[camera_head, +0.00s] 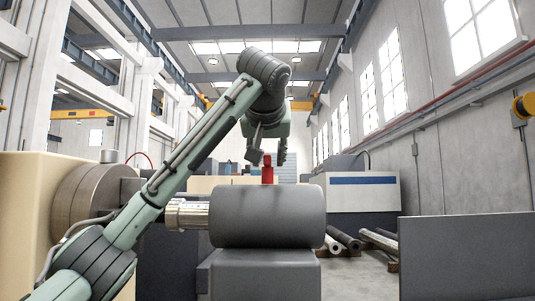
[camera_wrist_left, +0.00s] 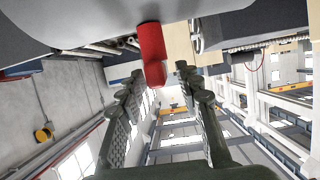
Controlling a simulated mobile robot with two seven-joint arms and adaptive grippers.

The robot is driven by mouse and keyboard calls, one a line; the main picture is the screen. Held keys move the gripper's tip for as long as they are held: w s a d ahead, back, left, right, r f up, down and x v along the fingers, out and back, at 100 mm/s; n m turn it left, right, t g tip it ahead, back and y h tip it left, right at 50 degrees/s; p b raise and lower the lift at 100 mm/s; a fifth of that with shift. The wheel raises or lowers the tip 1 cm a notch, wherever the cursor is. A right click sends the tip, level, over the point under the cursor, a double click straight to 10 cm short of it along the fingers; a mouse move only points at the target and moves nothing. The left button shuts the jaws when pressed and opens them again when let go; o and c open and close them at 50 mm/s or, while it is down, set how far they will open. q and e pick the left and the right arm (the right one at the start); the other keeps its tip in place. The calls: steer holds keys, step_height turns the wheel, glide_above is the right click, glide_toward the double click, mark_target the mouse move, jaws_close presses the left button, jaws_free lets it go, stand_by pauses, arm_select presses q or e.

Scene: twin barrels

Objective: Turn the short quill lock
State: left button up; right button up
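The short quill lock is a small red upright piece (camera_head: 267,171) on top of the dark grey rounded barrel (camera_head: 267,217). In the left wrist view the red lock (camera_wrist_left: 151,42) stands out from the grey surface at the top of the picture. My left gripper (camera_head: 269,157) points down over it with fingers spread. In the left wrist view my left gripper (camera_wrist_left: 158,73) has a finger to either side of the lock's free end, with visible gaps. No contact shows. My right gripper is not in view.
A ribbed metal quill (camera_head: 187,214) sticks out of the barrel's left side. A large round steel part (camera_head: 92,203) is at the left on a cream machine body. A grey panel (camera_head: 467,256) stands at the right. Metal bars (camera_head: 345,239) lie on the floor behind.

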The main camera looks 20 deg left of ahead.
arm_select(q)
steer(key=shift+w, duration=0.1)
steer(key=shift+c, duration=0.4)
jaws_close()
